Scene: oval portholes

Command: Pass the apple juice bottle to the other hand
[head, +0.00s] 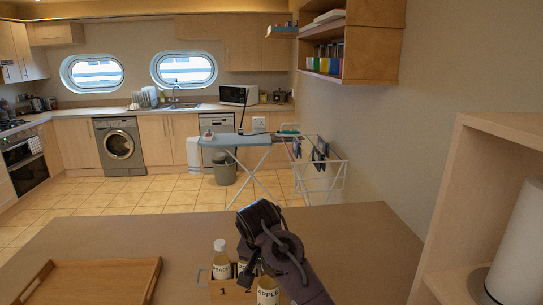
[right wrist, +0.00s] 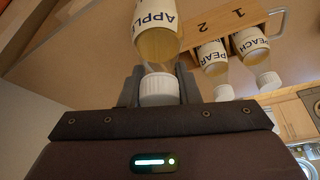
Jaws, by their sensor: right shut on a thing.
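The apple juice bottle (head: 267,291) has a white label reading APPLE, amber contents and a white cap. In the right wrist view the bottle (right wrist: 157,42) has its cap between the two fingers of my right gripper (right wrist: 158,88), which is shut on it. In the head view my right gripper (head: 264,266) points down over the bottle and partly covers it. The bottle is at the right end of a small wooden carrier (head: 226,293); whether it is raised clear of it I cannot tell. My left gripper is not in view.
A peach bottle (head: 221,262) and a pear bottle (right wrist: 212,58) stand at the carrier marked 1 and 2, close beside the apple bottle. A wooden tray (head: 152,284) lies on the table's left. A shelf with a paper roll (head: 518,245) stands right. The table (head: 365,240) is bare between.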

